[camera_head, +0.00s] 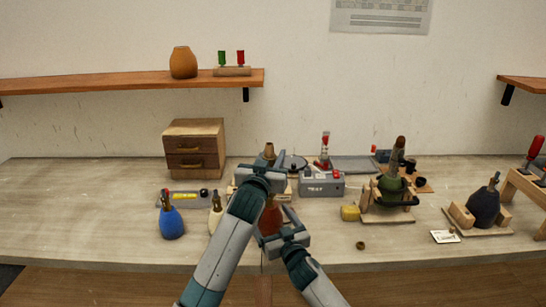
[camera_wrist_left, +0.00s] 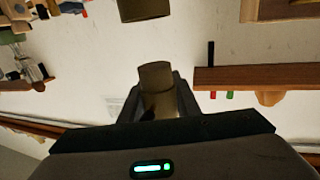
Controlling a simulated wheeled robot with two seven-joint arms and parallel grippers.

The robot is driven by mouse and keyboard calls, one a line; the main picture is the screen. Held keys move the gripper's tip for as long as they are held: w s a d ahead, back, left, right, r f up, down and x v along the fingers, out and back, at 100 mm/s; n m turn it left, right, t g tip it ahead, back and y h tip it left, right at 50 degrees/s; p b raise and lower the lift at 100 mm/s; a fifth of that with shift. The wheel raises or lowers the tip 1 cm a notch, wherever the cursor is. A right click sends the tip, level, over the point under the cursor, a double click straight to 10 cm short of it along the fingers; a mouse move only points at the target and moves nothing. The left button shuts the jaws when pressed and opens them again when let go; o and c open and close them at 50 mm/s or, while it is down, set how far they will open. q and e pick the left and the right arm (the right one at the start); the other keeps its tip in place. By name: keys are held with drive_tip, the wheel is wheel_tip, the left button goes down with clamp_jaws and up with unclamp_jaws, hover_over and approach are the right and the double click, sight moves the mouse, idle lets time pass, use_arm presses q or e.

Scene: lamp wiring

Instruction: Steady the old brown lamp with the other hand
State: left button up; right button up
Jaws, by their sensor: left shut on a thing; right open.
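The brown lamp (camera_head: 270,219) stands near the front middle of the table, its reddish-brown body partly hidden behind my arms. My left gripper (camera_head: 268,162) is above it, shut on a brass-coloured socket (camera_head: 269,149). In the left wrist view the socket (camera_wrist_left: 157,80) shows as a short cylinder between the fingers (camera_wrist_left: 160,105). Another dark brass cylinder (camera_wrist_left: 145,9) is cut off by that view's top edge; I cannot tell what it belongs to. My right gripper (camera_head: 276,228) is open beside the lamp body, at its right. Whether it touches the body is hidden.
A blue lamp body (camera_head: 172,222) and a cream one (camera_head: 215,218) stand to the left. A small ring (camera_head: 360,245) lies in front.

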drive_tip(key=shift+s, duration=0.1)
drive_tip(key=v, duration=1.1)
drive_tip(key=shift+s+d, duration=0.2)
drive_tip(key=shift+s, duration=0.15)
drive_tip(key=shift+f, duration=0.15)
